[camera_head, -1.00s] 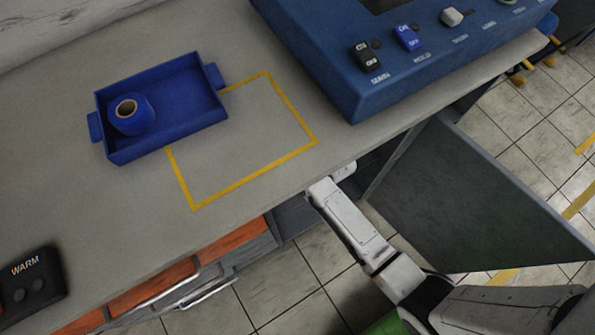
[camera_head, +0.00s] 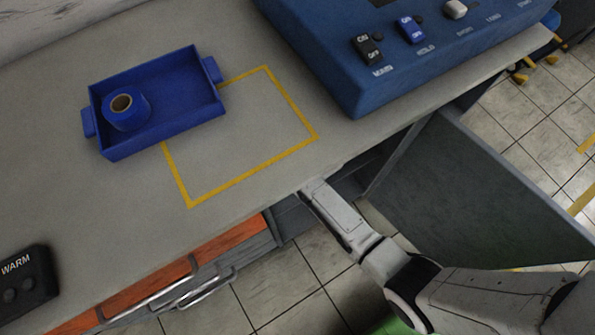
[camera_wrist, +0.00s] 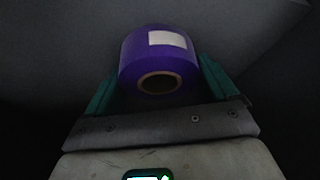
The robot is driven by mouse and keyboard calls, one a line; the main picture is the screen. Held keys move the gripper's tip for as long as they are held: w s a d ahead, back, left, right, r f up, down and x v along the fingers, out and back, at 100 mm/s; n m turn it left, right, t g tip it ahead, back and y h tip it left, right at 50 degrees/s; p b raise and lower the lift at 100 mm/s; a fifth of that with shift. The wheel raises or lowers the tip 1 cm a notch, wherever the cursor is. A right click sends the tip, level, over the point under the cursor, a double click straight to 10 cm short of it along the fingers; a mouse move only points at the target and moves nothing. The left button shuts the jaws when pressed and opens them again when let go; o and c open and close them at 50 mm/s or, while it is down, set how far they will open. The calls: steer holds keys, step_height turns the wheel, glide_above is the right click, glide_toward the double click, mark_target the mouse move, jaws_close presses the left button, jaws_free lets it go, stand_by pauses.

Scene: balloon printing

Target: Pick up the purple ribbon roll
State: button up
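The purple ribbon roll (camera_wrist: 139,71) shows in the wrist view, with a white label on its side and its brown core facing me. My gripper (camera_wrist: 160,72) has a teal finger on each side of the roll. The fingertips lie very close to its edges, and I cannot tell whether they press on it. In the head view my arm reaches to the counter's front edge, where the counter hides my gripper and the purple roll.
A blue tray (camera_head: 191,107) with a blue roll (camera_head: 126,113) stands on the counter (camera_head: 60,190), beside a yellow-taped outline. A blue machine with switches (camera_head: 400,50) is at the back right. An open grey door (camera_head: 470,200) stands right of my arm. Orange drawers are below the counter.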

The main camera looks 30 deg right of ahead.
steer(key=c, duration=0.4)
steer(key=shift+c, duration=0.3)
steer(key=shift+r, duration=0.15)
